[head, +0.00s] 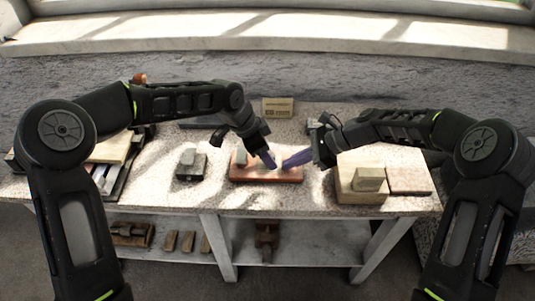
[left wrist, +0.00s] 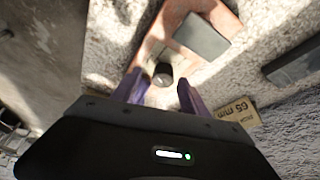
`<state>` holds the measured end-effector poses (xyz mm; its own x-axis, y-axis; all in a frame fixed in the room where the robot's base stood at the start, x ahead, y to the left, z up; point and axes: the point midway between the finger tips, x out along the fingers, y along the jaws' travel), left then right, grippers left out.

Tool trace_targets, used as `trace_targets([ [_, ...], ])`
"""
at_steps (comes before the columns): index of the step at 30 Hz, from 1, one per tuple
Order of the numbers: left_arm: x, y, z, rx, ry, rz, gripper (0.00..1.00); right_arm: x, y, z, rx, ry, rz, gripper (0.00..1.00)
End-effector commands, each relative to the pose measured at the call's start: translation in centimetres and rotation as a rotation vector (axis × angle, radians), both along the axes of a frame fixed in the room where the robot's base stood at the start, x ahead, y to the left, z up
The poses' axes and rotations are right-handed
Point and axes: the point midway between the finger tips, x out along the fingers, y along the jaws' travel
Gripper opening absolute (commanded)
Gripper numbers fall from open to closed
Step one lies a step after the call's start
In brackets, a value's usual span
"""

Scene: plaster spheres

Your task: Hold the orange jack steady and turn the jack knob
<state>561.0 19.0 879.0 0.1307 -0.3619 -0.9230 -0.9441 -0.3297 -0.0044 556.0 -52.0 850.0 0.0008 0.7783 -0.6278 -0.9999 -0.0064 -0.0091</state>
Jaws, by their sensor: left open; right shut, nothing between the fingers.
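A flat orange-red body (head: 262,174), the only thing here that fits the orange jack, lies on the speckled bench top. It also shows in the left wrist view (left wrist: 222,14), with a grey block (left wrist: 202,37) on it. A dark round knob (left wrist: 162,75) shows there near the jack's end. My left gripper (head: 268,160) is open over the jack; its purple fingers (left wrist: 160,93) are on either side of the knob in the picture. Contact cannot be told. My right gripper (head: 285,163) is shut and empty, its purple fingers pointing left over the jack's right part. The fingers hide the knob in the head view.
Pale stone blocks (head: 362,190) stand at the right, below my right arm. Bench space in front is narrow.

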Motion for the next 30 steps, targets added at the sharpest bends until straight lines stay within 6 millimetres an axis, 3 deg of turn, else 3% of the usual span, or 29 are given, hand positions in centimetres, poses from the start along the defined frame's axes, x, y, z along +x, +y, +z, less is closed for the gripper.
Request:
trace_targets([
  [1, 0.05, -0.14, -0.63, 0.000, 0.000, 0.000, 0.52, -0.33, -1.10, -2.08, -0.030, 0.013, -0.010, 0.00],
  [12, 0.14, -0.28, -1.03, 0.000, -0.001, 0.000, 0.50, -0.33, -1.10, -2.08, -0.030, 0.013, -0.010, 0.00],
  [30, -0.11, -0.41, -1.05, 0.000, 0.004, -0.003, 0.01, -0.33, -1.10, -2.08, -0.030, 0.012, -0.009, 0.00],
])
